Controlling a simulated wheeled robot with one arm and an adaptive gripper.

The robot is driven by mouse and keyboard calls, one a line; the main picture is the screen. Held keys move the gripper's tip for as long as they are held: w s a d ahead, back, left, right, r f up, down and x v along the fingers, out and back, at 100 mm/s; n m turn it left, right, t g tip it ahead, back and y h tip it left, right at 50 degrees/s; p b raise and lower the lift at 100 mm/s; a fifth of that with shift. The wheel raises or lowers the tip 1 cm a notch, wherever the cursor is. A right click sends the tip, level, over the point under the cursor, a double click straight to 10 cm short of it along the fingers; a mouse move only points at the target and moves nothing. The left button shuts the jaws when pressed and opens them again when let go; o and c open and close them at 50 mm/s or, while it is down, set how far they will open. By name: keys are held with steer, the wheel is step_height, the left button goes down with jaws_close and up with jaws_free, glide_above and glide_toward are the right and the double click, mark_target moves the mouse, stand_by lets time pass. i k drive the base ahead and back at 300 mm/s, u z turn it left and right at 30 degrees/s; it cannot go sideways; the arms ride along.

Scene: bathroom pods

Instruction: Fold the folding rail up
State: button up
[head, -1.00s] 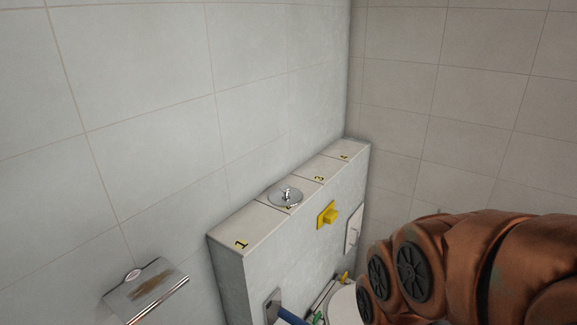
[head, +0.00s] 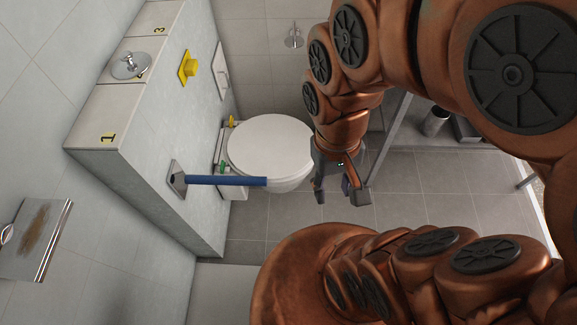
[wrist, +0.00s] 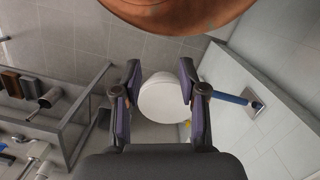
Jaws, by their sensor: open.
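The folding rail (head: 228,181) is a blue bar on a grey wall plate (head: 177,180). In the head view it sticks out level from the low tiled wall, beside the toilet. In the wrist view the rail (wrist: 232,98) lies to the right of my gripper. My gripper (head: 338,196) is open and empty, pointing down, to the right of the rail's free end and apart from it. In the wrist view both fingers of my gripper (wrist: 160,98) are spread, with the toilet seen between them.
The white toilet (head: 270,145) stands behind the rail. A yellow button (head: 188,68) is on the low wall and a chrome fitting (head: 130,65) on its ledge. A shelf unit (wrist: 65,120) stands opposite. Tiled floor (head: 430,190) is clear.

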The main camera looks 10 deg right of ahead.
mark_target(197, 179)
steer(key=z, duration=1.05)
steer(key=k, duration=0.95)
steer(key=u, duration=1.8)
